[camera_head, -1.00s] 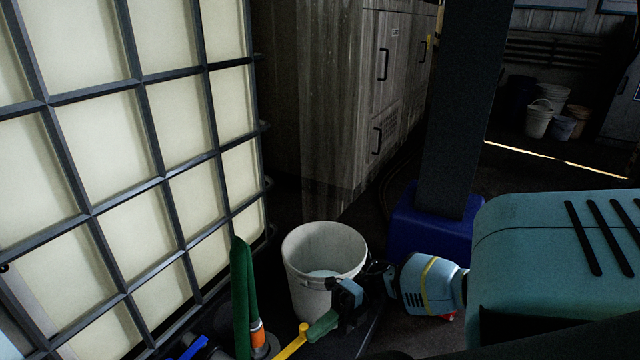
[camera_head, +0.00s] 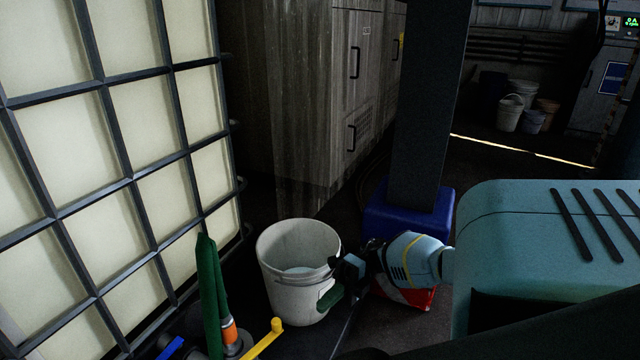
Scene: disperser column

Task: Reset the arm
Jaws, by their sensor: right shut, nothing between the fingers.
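My right arm comes in from the right, and its blue wrist with a yellow band ends in the dark right gripper (camera_head: 350,268). The gripper is shut and empty, in front of the right rim of a white bucket (camera_head: 298,308). A green handle (camera_head: 329,296) shows just below the fingertips against the bucket; whether it touches them I cannot tell. The bucket stands upright on the floor with something pale inside. My left gripper is not in view.
A caged pale tank (camera_head: 150,225) fills the left. A green hose (camera_head: 210,290) with an orange fitting and a yellow lever (camera_head: 264,338) stand before it. A dark post on a blue base (camera_head: 381,213) rises behind my wrist. A red-and-white object (camera_head: 410,297) lies beneath it. Cabinets (camera_head: 310,100) stand behind.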

